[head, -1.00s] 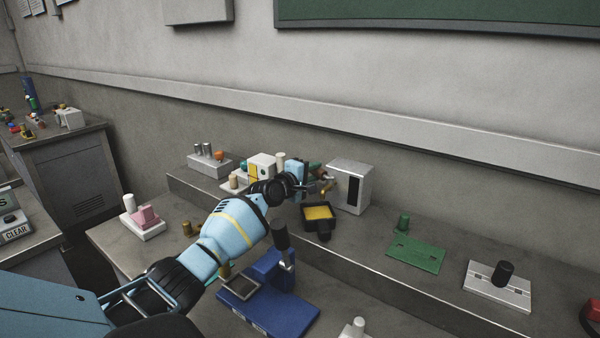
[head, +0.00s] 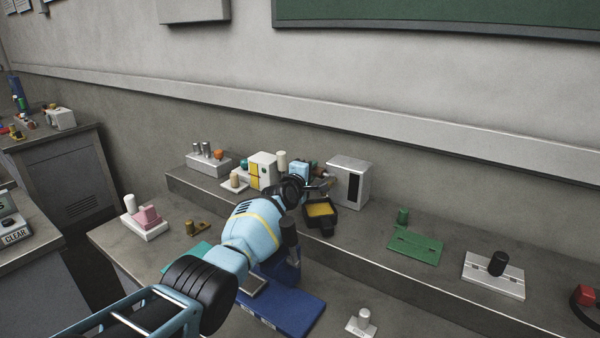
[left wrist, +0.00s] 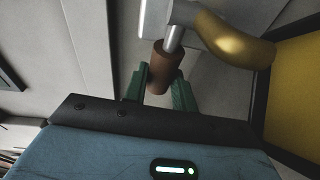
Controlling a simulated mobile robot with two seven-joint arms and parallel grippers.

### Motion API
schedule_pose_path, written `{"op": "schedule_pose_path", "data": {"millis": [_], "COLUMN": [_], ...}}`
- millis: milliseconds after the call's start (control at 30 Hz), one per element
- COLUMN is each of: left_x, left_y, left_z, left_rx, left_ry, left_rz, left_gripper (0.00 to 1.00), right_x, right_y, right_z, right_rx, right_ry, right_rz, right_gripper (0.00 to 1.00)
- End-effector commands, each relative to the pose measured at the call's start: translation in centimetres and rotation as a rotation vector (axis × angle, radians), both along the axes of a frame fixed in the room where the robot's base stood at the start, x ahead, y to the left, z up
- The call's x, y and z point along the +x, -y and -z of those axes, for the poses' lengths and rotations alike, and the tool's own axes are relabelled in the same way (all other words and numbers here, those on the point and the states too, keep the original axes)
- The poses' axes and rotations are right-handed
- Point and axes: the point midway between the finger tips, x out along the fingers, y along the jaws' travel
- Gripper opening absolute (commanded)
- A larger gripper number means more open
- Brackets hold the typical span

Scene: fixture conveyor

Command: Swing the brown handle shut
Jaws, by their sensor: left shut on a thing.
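The brown handle (left wrist: 163,62) is a short brown cylinder on a silver rod (left wrist: 174,36), seen in the left wrist view. My left gripper (left wrist: 159,86) has its green fingers on either side of the handle and is shut on it. In the head view my left gripper (head: 316,183) is beside the grey box with a dark slot (head: 349,182) on the raised shelf. The handle is mostly hidden there by the gripper. A gold curved part (left wrist: 235,42) sits close to the rod. My right gripper is not in view.
A black-framed yellow tray (head: 320,210) is just below my gripper. A blue fixture (head: 290,300) with a dark post stands under my forearm. A cream block (head: 262,168) is left of the gripper. A green plate (head: 415,246) and white plate (head: 493,277) lie to the right.

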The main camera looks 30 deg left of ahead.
Motion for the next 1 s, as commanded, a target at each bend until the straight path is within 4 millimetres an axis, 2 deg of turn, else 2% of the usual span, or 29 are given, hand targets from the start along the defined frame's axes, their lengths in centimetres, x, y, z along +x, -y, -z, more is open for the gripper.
{"op": "schedule_pose_path", "data": {"millis": [33,400,433,600,1000], "left_x": [-0.02,0.04,0.05,0.07,-0.27], "left_y": [-0.48,-0.18,-0.17,0.06,0.35], "left_z": [-0.03,-0.03,-0.04,-0.02,-0.22], "left_rx": [0.004,0.004,0.004,0.003,0.001], "left_ry": [0.001,0.0,0.0,-0.001,0.0], "left_rz": [-0.008,-0.005,-0.005,-0.002,0.002], "left_gripper": [0.0,0.0,0.28,0.49,0.49], "right_x": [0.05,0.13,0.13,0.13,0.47], "right_y": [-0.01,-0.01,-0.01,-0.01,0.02], "right_z": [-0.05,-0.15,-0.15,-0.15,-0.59], "right_rx": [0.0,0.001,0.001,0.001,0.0], "right_ry": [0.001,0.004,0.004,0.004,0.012], "right_rz": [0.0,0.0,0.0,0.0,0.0], "right_gripper": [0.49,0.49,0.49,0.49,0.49]}}
